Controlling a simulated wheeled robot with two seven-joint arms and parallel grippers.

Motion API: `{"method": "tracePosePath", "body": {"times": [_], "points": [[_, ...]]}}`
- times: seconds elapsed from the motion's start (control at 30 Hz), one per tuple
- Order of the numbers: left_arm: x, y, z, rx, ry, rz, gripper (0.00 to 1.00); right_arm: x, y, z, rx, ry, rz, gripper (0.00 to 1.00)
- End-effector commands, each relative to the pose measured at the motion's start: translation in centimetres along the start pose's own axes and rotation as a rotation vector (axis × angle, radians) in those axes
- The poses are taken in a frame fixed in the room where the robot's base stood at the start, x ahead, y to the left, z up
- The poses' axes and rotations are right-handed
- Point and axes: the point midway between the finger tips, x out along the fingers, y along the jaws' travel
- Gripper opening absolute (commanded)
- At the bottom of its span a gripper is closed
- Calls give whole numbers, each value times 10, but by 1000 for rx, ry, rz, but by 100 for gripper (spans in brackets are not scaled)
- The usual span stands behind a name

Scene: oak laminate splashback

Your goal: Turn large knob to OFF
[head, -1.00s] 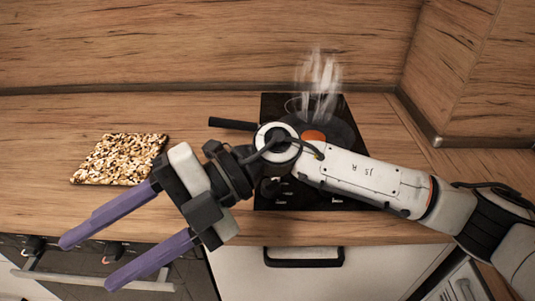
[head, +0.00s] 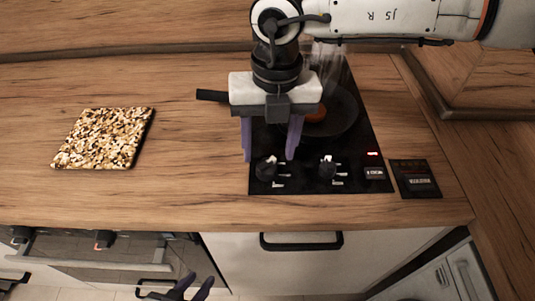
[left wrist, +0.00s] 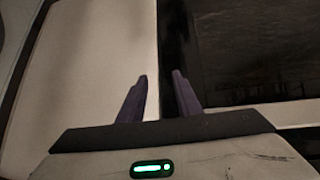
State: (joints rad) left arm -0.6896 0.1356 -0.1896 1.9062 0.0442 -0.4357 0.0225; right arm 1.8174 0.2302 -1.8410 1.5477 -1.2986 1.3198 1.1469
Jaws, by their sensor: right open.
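The black cooktop (head: 355,150) carries two dark knobs along its front, a left knob (head: 267,167) and a right knob (head: 327,167). I cannot tell which is the large one or read their settings. A red indicator (head: 372,153) is lit to the right of the knobs. My right gripper (head: 269,158) is open, pointing down, its purple fingers either side of the left knob in the picture; contact is not clear. My left gripper (head: 198,280) is low before the cabinets, empty. Its fingers stand apart in the left wrist view (left wrist: 160,77).
A dark pan (head: 345,118) with something orange in it steams on the cooktop, its handle (head: 212,96) pointing left. A speckled board (head: 104,138) lies on the counter at left. A black panel (head: 414,178) is right of the cooktop. Oven knobs and cabinet handles line the front.

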Motion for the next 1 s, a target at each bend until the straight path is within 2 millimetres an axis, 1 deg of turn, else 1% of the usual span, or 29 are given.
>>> {"method": "tracePosePath", "body": {"times": [0.03, 0.1, 0.23, 0.4, 0.6, 0.67, 0.8, 0.87, 1.0], "points": [[-2, 0, -2, 0, -1, 0, 31, 9, 0, -1, -1, 4, 0, 52], [-3, 0, -3, 0, -1, 0, 31, 19, 0, -1, -1, 2, 0, 52], [-5, 1, -4, 1, -1, 1, 31, 33, 1, -1, -1, 2, 2, 52], [-5, 1, -5, 1, 0, 1, 31, 40, 1, 0, -1, 0, 2, 52], [-5, 1, -6, 1, 2, 1, 31, 40, 1, 0, -1, 0, 2, 52], [-5, 1, -6, 1, 3, 1, 31, 40, 1, 0, -1, 0, 2, 44], [-4, 1, -8, 1, 6, 1, 31, 40, 1, 0, -1, 1, 2, 20], [-4, 1, -9, 2, 7, 1, 31, 40, 1, 0, -1, 1, 2, 11], [-3, 1, -9, 2, 9, 1, 31, 40, 1, 0, -5, 1, 3, 11]]}}
